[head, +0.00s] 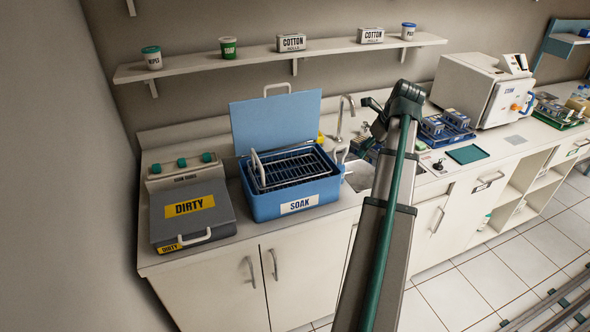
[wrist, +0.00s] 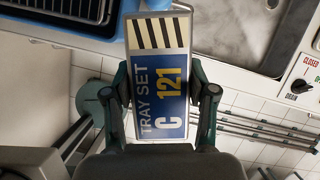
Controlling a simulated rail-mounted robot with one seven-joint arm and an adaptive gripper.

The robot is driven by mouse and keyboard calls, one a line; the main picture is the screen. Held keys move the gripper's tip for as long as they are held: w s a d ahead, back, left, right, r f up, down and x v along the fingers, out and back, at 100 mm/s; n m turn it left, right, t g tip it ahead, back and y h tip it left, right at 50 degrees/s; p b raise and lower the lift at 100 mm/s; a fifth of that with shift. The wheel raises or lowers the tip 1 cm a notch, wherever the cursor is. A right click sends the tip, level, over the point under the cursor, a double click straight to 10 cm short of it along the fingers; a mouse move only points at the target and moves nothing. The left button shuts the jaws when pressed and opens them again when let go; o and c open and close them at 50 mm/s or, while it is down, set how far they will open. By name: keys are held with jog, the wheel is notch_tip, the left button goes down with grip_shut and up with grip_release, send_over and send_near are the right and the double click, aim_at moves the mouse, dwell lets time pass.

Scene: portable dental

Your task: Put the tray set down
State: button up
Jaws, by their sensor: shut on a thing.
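The tray set (wrist: 160,60) has a blue label reading "TRAY SET C 121" and a black-striped end. In the wrist view my gripper (wrist: 162,97) has a finger on each side of it and is shut on it. It is held in the air, with the counter edge and tiled floor below. In the head view my arm crosses the middle and hides most of the gripper and the sink.
An open blue SOAK bin (head: 262,205) with a wire rack stands left of the sink (head: 359,177), beside the grey DIRTY box (head: 190,212). Further right are blue-labelled packs (head: 447,130), a green mat (head: 469,154) and a white machine (head: 478,88). Bare counter shows around the mat.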

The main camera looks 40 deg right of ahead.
jog(key=w+a+r+m+h, duration=0.1)
jog(key=w+a+r+m, duration=0.25)
jog(key=w+r, duration=0.2)
jog(key=p, duration=0.5)
send_over(302, 167)
jog(key=s, duration=0.2)
jog(key=f, duration=1)
jog(key=shift+w+a, duration=0.1)
jog(key=shift+w, duration=0.15)
jog(key=shift+w+a+f+p, duration=0.15)
jog(key=shift+f+p, duration=0.45)
jog(key=shift+f, duration=1.25)
jog(key=o, duration=1.4)
jog(key=shift+f, duration=0.1)
jog(key=shift+c, duration=0.2)
jog(key=b+v, duration=0.2)
jog(key=v, duration=1)
jog(key=shift+a+b, duration=0.2)
jog(key=shift+b, duration=0.15)
jog(key=shift+w, duration=0.15)
